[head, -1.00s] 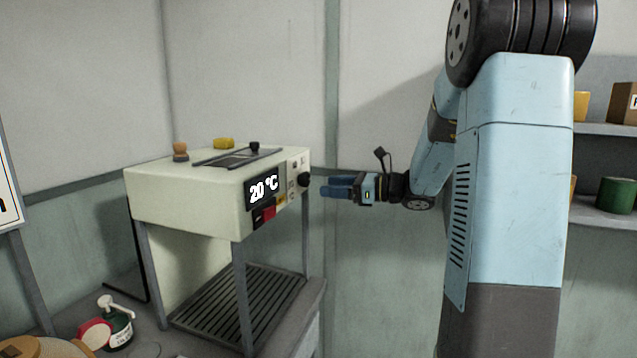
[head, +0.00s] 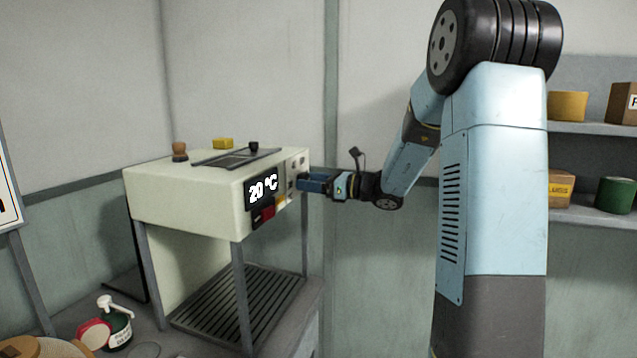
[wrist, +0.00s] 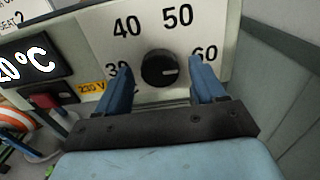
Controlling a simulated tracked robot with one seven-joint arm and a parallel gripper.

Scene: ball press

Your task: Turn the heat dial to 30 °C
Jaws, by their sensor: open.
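The heat dial (wrist: 158,69) is a round black knob on the machine's pale front panel (wrist: 90,45). Its white mark points to the right, slightly downward. Around it are the numbers 40, 50 and 60, with a 30 partly covered by my left finger. My gripper (wrist: 160,68) is open, with one blue finger on each side of the knob; I cannot tell whether they touch it. In the head view my gripper (head: 305,183) is at the panel and mostly hides the dial. The display (head: 263,189) reads 20 °C.
A red button (head: 265,213) and a yellow label (wrist: 91,87) are near the display. A pump bottle (head: 117,322) stands below, at left. Shelves with boxes (head: 568,106) are behind my arm. The wall right of the machine is clear.

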